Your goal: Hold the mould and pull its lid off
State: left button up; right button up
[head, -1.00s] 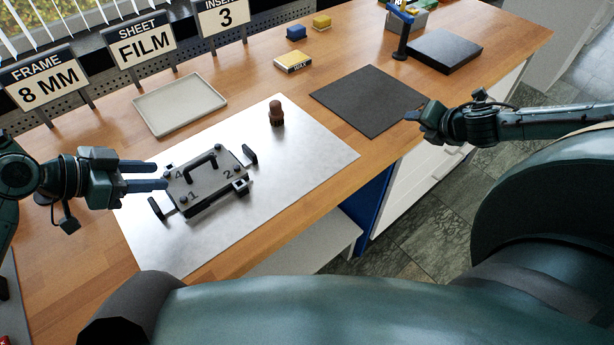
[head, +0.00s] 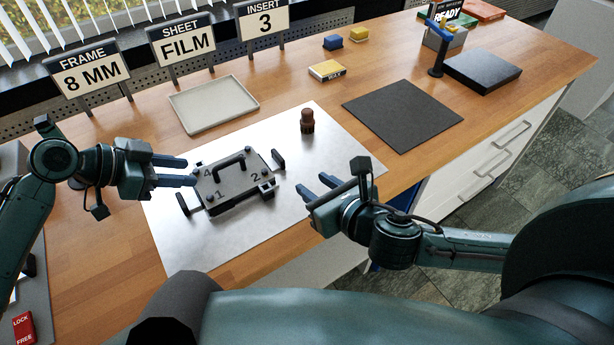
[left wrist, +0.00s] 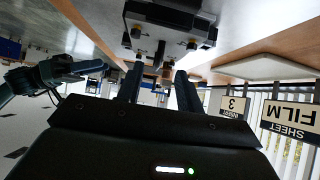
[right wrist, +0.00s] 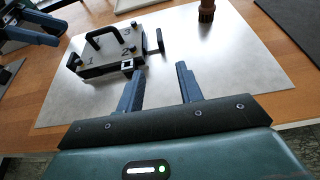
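The mould (head: 234,190) is a dark grey rectangular block on a metal sheet, with a black bar handle (head: 229,161) on its numbered lid and a side handle at each end. It also shows in the right wrist view (right wrist: 106,62) and at the top of the left wrist view (left wrist: 172,22). My left gripper (head: 191,172) is open and empty, its fingertips close to the mould's left side; I cannot tell whether they touch. My right gripper (head: 317,187) is open and empty to the right of the mould, apart from it. Its spread fingers show in the right wrist view (right wrist: 158,82).
The metal sheet (head: 190,245) has free room around the mould. A brown knobbed tool (head: 307,122) stands behind it to the right. A beige tray (head: 213,103), a yellow wax box (head: 327,71) and a dark mat (head: 403,108) lie further back. Label signs stand along the back.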

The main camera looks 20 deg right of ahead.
aim_at(284, 163)
jog(key=x, duration=1.2)
jog(key=shift+w+f, duration=0.2)
jog(key=shift+w, duration=0.1)
jog(key=shift+c, duration=0.2)
grip_shut()
dwell(0.6)
